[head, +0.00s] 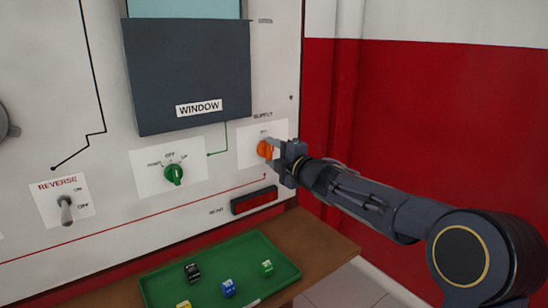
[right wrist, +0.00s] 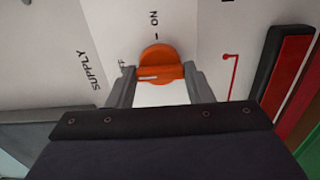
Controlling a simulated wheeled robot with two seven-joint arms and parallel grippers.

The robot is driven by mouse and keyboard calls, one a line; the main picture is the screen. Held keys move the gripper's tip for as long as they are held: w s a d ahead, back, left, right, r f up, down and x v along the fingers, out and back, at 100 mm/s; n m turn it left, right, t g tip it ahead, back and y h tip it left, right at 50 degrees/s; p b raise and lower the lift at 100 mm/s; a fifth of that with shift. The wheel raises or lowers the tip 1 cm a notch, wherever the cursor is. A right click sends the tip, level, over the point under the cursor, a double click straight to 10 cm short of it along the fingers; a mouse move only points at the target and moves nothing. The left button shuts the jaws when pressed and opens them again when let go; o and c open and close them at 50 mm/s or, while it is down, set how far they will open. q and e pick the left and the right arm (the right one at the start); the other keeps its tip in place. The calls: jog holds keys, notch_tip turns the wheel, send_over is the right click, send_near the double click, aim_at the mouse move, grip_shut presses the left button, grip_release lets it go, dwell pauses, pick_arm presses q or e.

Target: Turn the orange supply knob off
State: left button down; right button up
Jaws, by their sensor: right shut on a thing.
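The orange supply knob (head: 265,149) is on a white plate at the right of the panel, under the word SUPPLY. In the right wrist view the knob (right wrist: 160,64) sits between the two fingers, its grip bar held between their tips. A white line on the bar lies towards the OFF lettering, which is partly hidden by a finger; the ON mark is apart from it. My right gripper (head: 274,150) is shut on the knob; it also shows in the right wrist view (right wrist: 158,74). My left gripper is not in view.
A green knob (head: 173,174) and a REVERSE toggle switch (head: 66,212) are left of the supply knob. A dark-framed red display (head: 254,200) is just below. A green tray (head: 165,286) with several small blocks stands on the wooden table (head: 318,250). A red wall is at right.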

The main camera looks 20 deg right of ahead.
dwell(0.4)
jog(key=o, duration=1)
jog(key=v, duration=0.8)
jog(key=shift+w, duration=0.1)
